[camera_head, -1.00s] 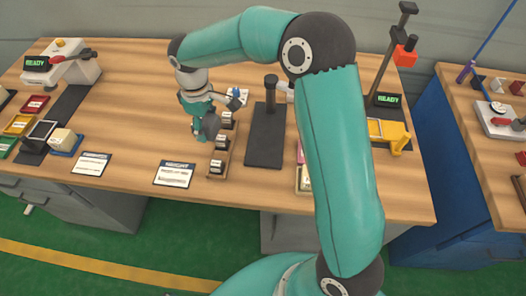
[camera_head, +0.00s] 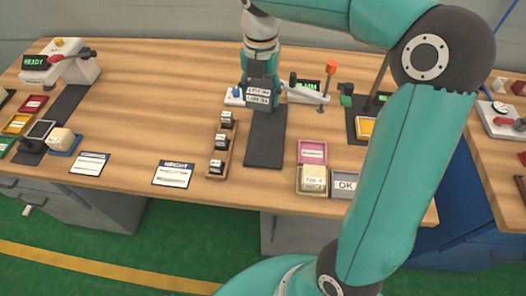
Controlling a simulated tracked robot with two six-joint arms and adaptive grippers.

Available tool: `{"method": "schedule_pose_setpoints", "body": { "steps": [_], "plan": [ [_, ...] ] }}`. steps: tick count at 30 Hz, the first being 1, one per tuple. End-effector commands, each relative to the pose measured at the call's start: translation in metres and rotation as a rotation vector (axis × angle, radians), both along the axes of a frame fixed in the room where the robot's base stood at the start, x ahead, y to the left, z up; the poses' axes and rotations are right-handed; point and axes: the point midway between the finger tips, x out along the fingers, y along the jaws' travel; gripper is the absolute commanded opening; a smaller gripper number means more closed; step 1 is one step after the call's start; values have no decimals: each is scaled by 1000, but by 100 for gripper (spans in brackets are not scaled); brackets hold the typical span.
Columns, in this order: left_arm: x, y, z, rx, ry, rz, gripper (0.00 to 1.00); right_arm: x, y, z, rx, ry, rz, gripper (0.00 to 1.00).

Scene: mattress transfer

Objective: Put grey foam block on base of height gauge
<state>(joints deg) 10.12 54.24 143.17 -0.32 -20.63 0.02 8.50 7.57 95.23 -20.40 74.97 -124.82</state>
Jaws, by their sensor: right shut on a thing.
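My right gripper (camera_head: 259,84) points down, shut on a dark grey block (camera_head: 258,97) with a white label, which I take to be the grey foam block. It is over the far end of the height gauge's long dark base plate (camera_head: 265,145). I cannot tell whether the block touches the plate. The near part of the plate is bare. The gauge's upright is hidden behind the gripper. A small display reading MM (camera_head: 308,85) shows just right of the gripper. My left gripper is out of view.
A wooden rack (camera_head: 211,175) with several small labelled pieces stands left of the plate. A pink tray (camera_head: 312,151), a cream tray (camera_head: 312,181) and a grey OK tray (camera_head: 344,187) are to its right.

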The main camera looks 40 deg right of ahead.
Motion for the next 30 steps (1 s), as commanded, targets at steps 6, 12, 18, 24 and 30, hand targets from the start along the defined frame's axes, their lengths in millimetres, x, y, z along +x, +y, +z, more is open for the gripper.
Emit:
{"method": "schedule_pose_setpoints", "body": {
  "steps": [6, 12, 18, 24, 30],
  "plan": [
    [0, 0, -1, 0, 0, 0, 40, -9, -6, 2, 1, 0, 118, 30],
    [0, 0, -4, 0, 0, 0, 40, -11, -5, -31, 3, 8, 130, 30],
    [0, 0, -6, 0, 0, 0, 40, -11, -5, -85, 3, 8, 130, 30],
    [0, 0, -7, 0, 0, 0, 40, -10, -5, -132, 3, 5, 129, 30],
    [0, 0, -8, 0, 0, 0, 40, -9, -5, -151, 0, 1, 129, 30]
  ]
}}
